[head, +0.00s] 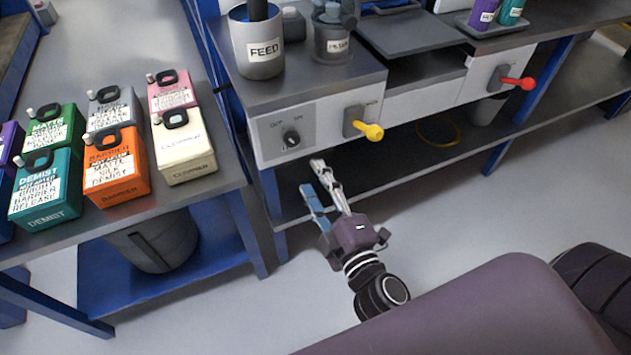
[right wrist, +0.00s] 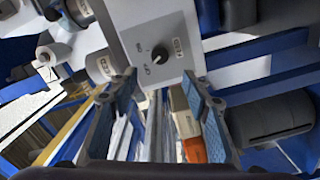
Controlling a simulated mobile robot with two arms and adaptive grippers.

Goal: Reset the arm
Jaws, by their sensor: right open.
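My right gripper (head: 322,183) is in the middle of the head view, below the front panel of the machine. It is open and its fingers point up toward the panel. Nothing is between its fingers in the head view. In the right wrist view, the two fingers of this gripper (right wrist: 162,88) stand apart on either side of the picture. The panel with a black knob (right wrist: 159,53) shows beyond them. My left gripper is not in view.
The machine's panel has a black knob (head: 291,139), a yellow-tipped lever (head: 369,131) and a red-tipped lever (head: 521,83). A FEED container (head: 262,62) stands on top. Several labelled cans, including an orange one (head: 116,172), stand on the left table. Open floor lies below the gripper.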

